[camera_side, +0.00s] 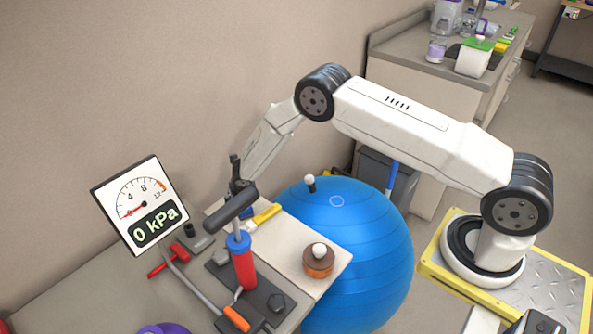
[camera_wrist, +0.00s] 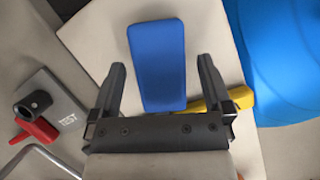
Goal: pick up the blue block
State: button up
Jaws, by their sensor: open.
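The blue block (camera_wrist: 157,62) lies on a pale board in the wrist view, its long side running away from the gripper base. My gripper (camera_wrist: 162,68) is open, with one black finger on each side of the block and a visible gap to both. The near end of the block reaches close to the gripper's palm; whether the fingers are down at its height I cannot tell. In the side view my gripper (camera_side: 236,172) points down above the board, and the block is not clearly made out there.
A yellow-handled tool (camera_wrist: 228,101) lies beside the right finger. A red pump (camera_side: 243,268) stands near, and a large blue ball (camera_side: 375,250) is to the right. A gauge sign (camera_side: 141,205) stands left.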

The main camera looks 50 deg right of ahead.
jog(key=shift+w+d+f, duration=0.1)
jog(key=shift+f, duration=0.3)
grip_shut()
dwell(0.4)
jog(key=shift+r, duration=0.2)
jog(key=shift+w+r, duration=0.1)
jog(key=shift+r, duration=0.8)
jog(key=s+r, duration=1.1)
jog(key=s, duration=0.3)
jog(key=shift+d, duration=0.3)
